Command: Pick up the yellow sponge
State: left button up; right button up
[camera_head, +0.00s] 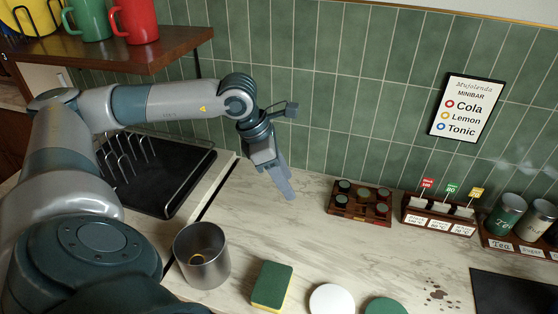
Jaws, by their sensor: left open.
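The yellow sponge (273,286) lies on the marble counter near the bottom middle of the head view. Its top is dark green and its yellow side shows along the edges. My left gripper (283,187) is above the counter near the tiled wall, behind the sponge and apart from it. It points down, is open and holds nothing that I can see. My right gripper is not in view.
A metal cup (202,256) stands just left of the sponge. A white round item (331,299) and a green one (385,306) lie to its right. A dish rack (155,168) is at left, a wooden holder (360,203) behind. The middle counter is clear.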

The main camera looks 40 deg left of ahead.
aim_at(270, 293)
jog(key=u, duration=1.35)
